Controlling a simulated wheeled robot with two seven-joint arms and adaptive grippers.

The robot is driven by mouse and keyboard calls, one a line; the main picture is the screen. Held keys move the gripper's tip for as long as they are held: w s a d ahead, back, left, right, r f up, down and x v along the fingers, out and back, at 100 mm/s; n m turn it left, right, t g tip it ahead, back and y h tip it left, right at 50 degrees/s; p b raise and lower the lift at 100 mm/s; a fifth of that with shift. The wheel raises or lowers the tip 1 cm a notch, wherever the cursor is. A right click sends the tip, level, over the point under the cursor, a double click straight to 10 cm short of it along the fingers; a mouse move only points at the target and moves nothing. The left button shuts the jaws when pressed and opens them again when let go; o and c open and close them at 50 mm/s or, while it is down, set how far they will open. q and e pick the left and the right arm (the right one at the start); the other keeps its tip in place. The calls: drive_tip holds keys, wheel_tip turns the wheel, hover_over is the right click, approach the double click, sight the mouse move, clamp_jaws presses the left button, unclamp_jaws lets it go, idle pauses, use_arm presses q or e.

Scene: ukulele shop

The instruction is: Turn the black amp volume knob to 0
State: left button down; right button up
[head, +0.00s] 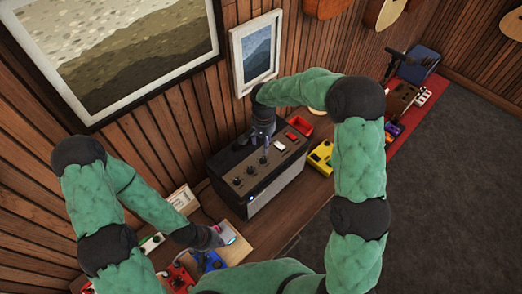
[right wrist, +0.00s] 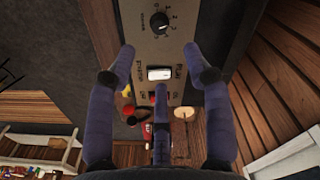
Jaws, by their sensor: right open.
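The amp (head: 262,168) is a dark box with a brown control panel on top, standing against the wood wall. Several black knobs sit in a row on the panel; one black knob (head: 250,170) is near its middle. In the right wrist view a black knob (right wrist: 160,22) with numbers around it lies beyond my fingertips; its label is too small to read. My right gripper (head: 266,146) is open above the panel, and its spread fingers (right wrist: 160,62) frame a white switch. My left gripper (head: 224,236) is low at the left over the counter; its fingers are unclear.
A white switch (right wrist: 159,73) and a small red part share the amp panel. A blue pedal (head: 210,262) is near my left gripper. Framed pictures (head: 256,50) hang behind.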

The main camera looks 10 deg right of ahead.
sight(263, 158)
wheel_tip(263, 158, down, 10)
drive_tip(key=shift+p, duration=1)
drive_tip(key=shift+s, duration=0.1)
clamp_jaws()
